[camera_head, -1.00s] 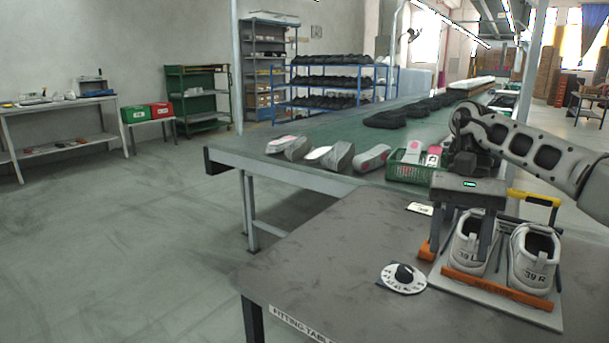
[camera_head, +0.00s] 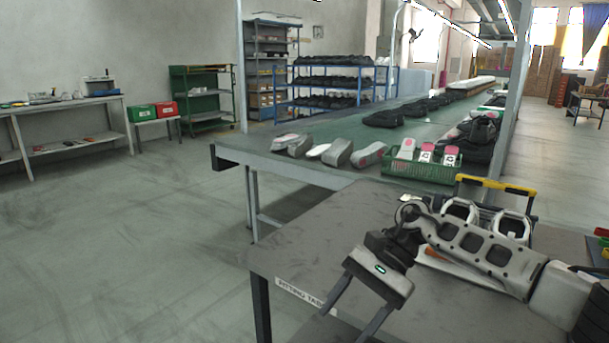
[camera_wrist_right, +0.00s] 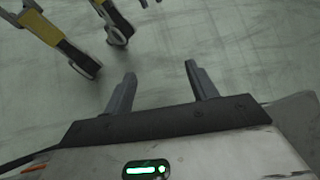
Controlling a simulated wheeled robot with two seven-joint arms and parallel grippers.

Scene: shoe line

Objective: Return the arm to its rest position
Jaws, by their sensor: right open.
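My right arm comes in from the right, low over the fitting table (camera_head: 312,242). Its right gripper (camera_head: 348,325) is open and empty at the table's front edge, fingers pointing down and toward me. In the right wrist view the same gripper (camera_wrist_right: 160,72) shows its two fingers apart, with bare floor beyond them. The left shoe (camera_head: 459,208) and right shoe (camera_head: 513,225) stand upright side by side behind my arm, which hides their lower parts. My left gripper is not in view.
A yellow handle (camera_head: 497,184) rises behind the shoes. A green crate (camera_head: 415,172) with insoles and several loose shoe parts sits on the green conveyor (camera_head: 345,130). The fitting table's left part is clear. Open floor (camera_head: 110,240) lies to the left.

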